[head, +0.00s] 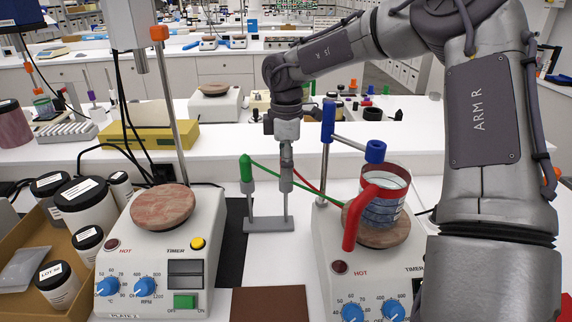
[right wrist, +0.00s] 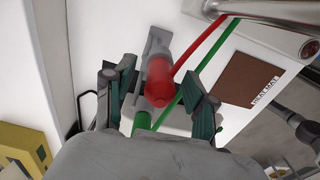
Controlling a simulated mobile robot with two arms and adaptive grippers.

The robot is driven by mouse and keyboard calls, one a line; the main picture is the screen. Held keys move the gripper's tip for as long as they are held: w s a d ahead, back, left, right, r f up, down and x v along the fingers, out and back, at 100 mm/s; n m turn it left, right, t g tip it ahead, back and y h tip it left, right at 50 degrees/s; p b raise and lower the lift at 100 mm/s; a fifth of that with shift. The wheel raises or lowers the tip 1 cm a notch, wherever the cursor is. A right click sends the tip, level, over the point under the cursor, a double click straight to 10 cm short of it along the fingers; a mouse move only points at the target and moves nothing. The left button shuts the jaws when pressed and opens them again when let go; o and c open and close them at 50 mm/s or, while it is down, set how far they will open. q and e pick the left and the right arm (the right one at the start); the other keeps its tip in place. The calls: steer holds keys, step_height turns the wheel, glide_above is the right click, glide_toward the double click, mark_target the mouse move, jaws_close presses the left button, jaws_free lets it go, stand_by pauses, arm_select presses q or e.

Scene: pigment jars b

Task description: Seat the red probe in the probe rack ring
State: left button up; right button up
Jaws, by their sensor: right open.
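The grey probe rack (head: 268,224) stands on the white bench between two hot plates. The green probe (head: 246,168) is upright in its left post. My right gripper (head: 287,148) points down over the right-hand ring (head: 287,180). In the right wrist view the red probe (right wrist: 160,82) lies between my open fingers, with a gap on both sides. It appears upright at the ring; how deep it sits is hidden. Its red cable runs toward the right hot plate. In the head view the gripper hides the red cap. My left gripper is not in view.
The right hot plate (head: 332,248) carries a red-handled beaker (head: 382,212) beside a stand with blue clamps (head: 328,120). The left hot plate (head: 150,248) has an empty round top. A box of jars (head: 86,205) is at far left. A brown mat (head: 270,303) lies in front.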

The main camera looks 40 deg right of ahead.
step_height(320, 180, up, 12)
stand_by(0.4)
stand_by(0.4)
